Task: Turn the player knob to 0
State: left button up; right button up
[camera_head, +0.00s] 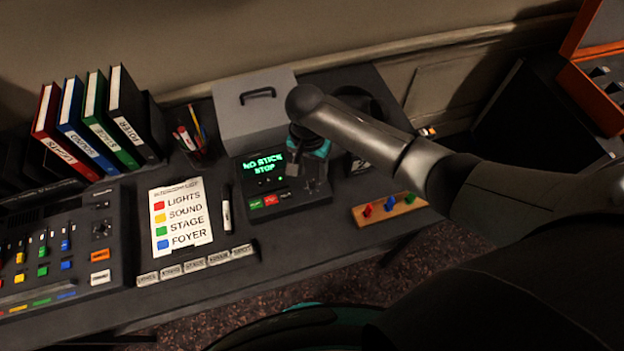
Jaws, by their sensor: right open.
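The player (265,208) is a dark box on the desk, with a green-lit display (264,165) reading "NO STICK STOP". Green, red and grey buttons (270,201) sit in a row below the display. My right gripper (315,186) points down over the right part of the player and is open. The player knob cannot be made out; the gripper covers that part of the player. Whether the fingers touch anything there I cannot tell. My left gripper is not in view.
A grey case (245,112) stands behind the player. A marker (226,215) and the intercom list (180,214) lie to its left, near the mixing console (60,250). A wooden strip (390,212) with coloured pegs lies to the right. Binders (128,115) stand at the back left.

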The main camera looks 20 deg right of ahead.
aim_at(312, 183)
jog(key=shift+f+b, duration=0.5)
jog(key=shift+f, duration=1.5)
jog(key=shift+c, duration=0.3)
grip_shut()
